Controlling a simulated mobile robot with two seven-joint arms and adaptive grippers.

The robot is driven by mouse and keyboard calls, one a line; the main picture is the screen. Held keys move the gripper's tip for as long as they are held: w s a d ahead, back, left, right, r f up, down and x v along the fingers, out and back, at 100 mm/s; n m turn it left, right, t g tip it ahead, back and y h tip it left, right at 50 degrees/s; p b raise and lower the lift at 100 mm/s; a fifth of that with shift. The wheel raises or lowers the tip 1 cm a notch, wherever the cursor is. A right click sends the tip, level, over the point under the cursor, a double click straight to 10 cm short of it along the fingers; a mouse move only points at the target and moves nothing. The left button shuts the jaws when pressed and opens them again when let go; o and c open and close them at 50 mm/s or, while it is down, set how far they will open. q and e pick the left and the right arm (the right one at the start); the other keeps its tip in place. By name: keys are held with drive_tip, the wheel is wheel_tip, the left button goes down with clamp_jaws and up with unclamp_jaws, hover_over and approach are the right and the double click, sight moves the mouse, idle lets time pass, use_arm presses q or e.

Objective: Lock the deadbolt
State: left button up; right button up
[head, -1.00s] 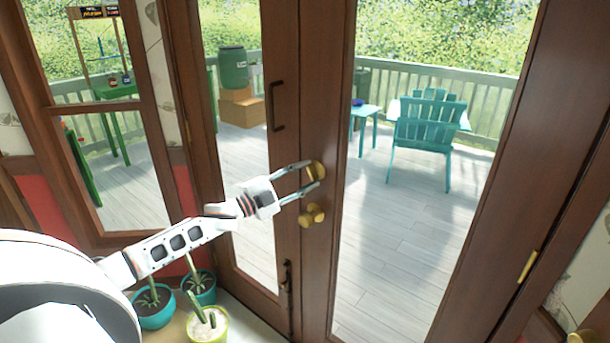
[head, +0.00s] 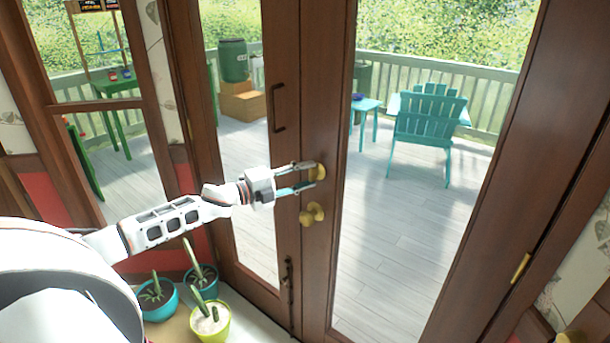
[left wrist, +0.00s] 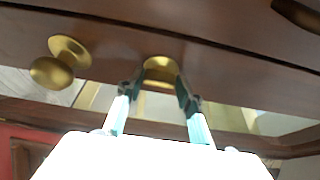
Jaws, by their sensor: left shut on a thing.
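The brass deadbolt (head: 319,172) sits on the brown door stile, above a brass door knob (head: 312,213). My left gripper (head: 312,173) comes in from the left, with its two fingers around the deadbolt and shut on it. In the left wrist view the deadbolt (left wrist: 160,70) shows between the fingertips, and the knob (left wrist: 58,64) is to the left, clear of the fingers. The fingers partly hide the deadbolt's turn piece, so its angle cannot be told. My right gripper is not in view.
A dark pull handle (head: 278,108) is on the left door leaf, with a floor bolt (head: 287,278) low down. Potted plants (head: 209,322) stand below my left arm. Beyond the glass is a deck with a teal chair (head: 428,125).

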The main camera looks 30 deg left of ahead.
use_arm(q)
drive_tip(key=shift+c, duration=0.2)
drive_tip(key=o, duration=1.1)
drive_tip(key=shift+d, duration=0.1)
drive_tip(key=shift+v, duration=6)
